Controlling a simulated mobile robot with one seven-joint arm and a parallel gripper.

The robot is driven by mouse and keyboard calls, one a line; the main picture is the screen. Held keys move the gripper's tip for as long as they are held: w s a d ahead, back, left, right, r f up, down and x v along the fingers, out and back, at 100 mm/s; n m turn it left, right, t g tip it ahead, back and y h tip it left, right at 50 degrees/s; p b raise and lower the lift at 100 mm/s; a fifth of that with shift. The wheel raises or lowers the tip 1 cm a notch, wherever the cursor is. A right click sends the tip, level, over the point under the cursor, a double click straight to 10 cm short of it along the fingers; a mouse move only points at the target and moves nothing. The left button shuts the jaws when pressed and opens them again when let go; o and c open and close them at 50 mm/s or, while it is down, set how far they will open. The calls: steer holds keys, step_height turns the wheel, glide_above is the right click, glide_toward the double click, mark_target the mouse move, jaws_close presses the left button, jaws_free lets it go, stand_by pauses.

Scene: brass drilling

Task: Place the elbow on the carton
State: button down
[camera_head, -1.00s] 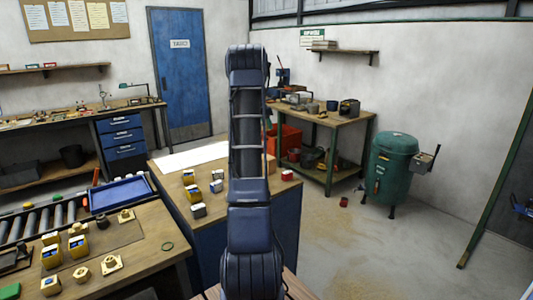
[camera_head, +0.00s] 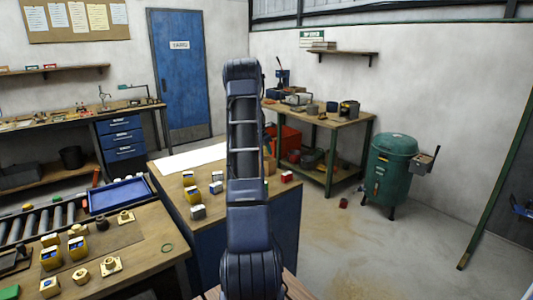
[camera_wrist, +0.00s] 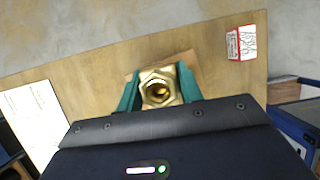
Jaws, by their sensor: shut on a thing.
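In the wrist view my gripper (camera_wrist: 160,91) has its two green fingers closed on the brass elbow (camera_wrist: 158,88), whose hex-edged open end faces the camera. Behind the elbow, a small tan patch (camera_wrist: 186,58) shows, probably the carton; the elbow and fingers hide most of it. I cannot tell whether the elbow touches it. In the head view my dark arm stands in front of the bench and hides my gripper and the elbow. A tan box edge (camera_head: 271,167) shows just right of the arm, probably the same carton.
The wooden bench top has a red and white box (camera_wrist: 246,42) to the right and a white sheet (camera_wrist: 32,118) to the left. Several small yellow and white boxes (camera_head: 190,178) stand left of my arm. A blue tray (camera_head: 120,194) lies further left.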

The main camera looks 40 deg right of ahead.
steer(key=shift+f, duration=0.7)
steer(key=shift+f, duration=0.1)
steer(key=c, duration=0.9)
jaws_free()
